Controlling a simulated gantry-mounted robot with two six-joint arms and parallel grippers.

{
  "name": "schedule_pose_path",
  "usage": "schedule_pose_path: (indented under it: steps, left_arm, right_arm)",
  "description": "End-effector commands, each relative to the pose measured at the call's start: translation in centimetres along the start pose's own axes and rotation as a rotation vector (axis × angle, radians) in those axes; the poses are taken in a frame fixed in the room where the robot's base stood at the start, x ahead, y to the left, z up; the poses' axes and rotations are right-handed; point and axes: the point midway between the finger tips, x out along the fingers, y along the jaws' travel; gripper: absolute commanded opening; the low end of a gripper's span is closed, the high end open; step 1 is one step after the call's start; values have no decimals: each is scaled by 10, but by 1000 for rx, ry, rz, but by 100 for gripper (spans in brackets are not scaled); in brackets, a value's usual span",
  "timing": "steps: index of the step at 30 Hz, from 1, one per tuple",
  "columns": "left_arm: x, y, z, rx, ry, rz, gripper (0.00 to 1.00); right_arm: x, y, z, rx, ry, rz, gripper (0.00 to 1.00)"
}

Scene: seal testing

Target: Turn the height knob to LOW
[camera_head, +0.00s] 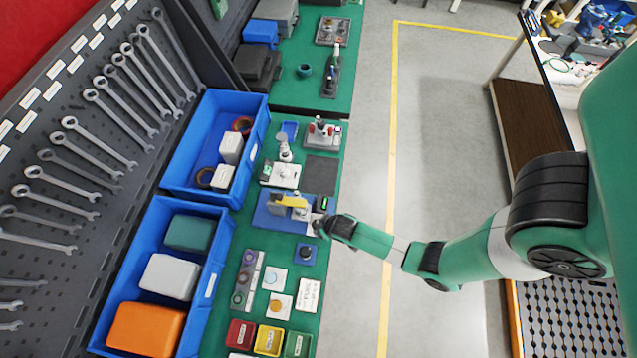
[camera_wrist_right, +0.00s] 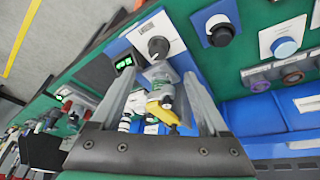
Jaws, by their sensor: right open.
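A black round knob with a light pointer mark (camera_wrist_right: 158,47) sits on a white labelled plate, in the right wrist view; its lettering is too small to read. The plate is on the blue base (camera_head: 270,217) of a device with a yellow part (camera_head: 293,201). My right gripper (camera_head: 322,223) is at the right edge of this base in the head view and hides the knob there. In the wrist view the right gripper (camera_wrist_right: 163,75) is open, its fingers apart and pointing toward the knob, with no visible contact. My left gripper is not in view.
A second dark knob on a blue square (camera_head: 306,253) stands close by; it also shows in the wrist view (camera_wrist_right: 220,34). A green-lit display (camera_wrist_right: 124,64) is beside the device. Button plates (camera_head: 280,306) and small bins (camera_head: 268,341) lie toward the front. Blue crates (camera_head: 228,222) line the left.

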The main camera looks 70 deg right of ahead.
Motion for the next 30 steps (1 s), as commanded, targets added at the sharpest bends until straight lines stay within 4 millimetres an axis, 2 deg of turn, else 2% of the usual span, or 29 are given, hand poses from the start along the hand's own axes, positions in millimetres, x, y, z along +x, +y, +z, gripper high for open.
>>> schedule_pose_path:
  steps: [4, 8, 11, 21, 26, 30]
  left_arm:
    - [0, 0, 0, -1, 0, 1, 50]
    - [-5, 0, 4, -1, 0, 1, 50]
    - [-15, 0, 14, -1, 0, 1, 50]
    - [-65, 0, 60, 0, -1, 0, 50]
    - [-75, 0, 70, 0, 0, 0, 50]
    - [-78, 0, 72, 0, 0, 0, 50]
  right_arm:
    - [-4, 0, -1, 48, 17, 4, 78]
    - [3, 0, 0, 48, 16, 4, 78]
    - [18, 0, 0, 49, 16, 3, 78]
    - [88, 0, 0, 49, 16, 3, 78]
    - [108, 0, -2, 48, 14, 3, 78]
    - [114, 0, -3, 47, 14, 3, 78]
